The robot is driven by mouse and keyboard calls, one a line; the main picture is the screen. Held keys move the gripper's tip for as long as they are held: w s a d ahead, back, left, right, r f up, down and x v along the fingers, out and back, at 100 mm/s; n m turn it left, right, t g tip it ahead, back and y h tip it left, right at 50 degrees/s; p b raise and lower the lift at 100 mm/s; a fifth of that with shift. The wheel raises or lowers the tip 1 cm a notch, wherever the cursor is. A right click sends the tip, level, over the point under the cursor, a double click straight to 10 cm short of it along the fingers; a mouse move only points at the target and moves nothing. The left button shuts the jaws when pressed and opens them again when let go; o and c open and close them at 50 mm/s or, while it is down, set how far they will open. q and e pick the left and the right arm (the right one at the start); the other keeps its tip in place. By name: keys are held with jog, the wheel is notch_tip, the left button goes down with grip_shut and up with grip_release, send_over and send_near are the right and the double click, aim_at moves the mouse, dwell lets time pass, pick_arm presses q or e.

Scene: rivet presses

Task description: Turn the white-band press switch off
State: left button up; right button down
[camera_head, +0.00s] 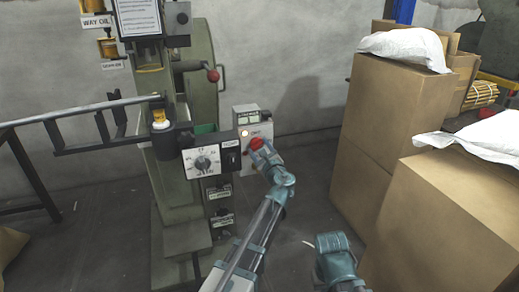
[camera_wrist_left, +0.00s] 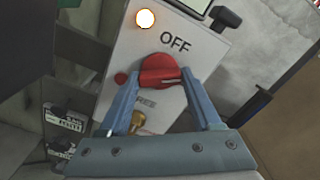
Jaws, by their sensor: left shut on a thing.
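The press (camera_head: 175,90) is grey-green and stands against the wall at left. Its light switch box (camera_head: 239,118) carries a red rotary switch knob (camera_head: 257,143) and a lit lamp (camera_head: 245,132). In the left wrist view the red knob (camera_wrist_left: 160,72) sits below the word OFF, and the lamp (camera_wrist_left: 146,18) glows. My left gripper (camera_wrist_left: 160,84) is shut on the knob, one finger on each side. It also shows at the box in the head view (camera_head: 260,149). A teal part of my right arm (camera_head: 334,246) shows at the bottom; its fingers cannot be made out.
A panel with a dial (camera_head: 202,161) is left of the switch box. A brass key-like part (camera_wrist_left: 137,121) is below the knob. A red-knobbed lever (camera_head: 213,75) sticks out above. Stacked cartons (camera_head: 385,105) stand at right. A metal rail (camera_head: 70,112) runs at left.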

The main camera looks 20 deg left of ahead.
pick_arm(q)
jog(key=n, duration=0.5)
jog(key=shift+n, duration=0.3)
jog(key=n, duration=0.5)
jog(key=shift+n, duration=0.4)
jog(key=o, duration=1.4)
jog(key=v, duration=1.4)
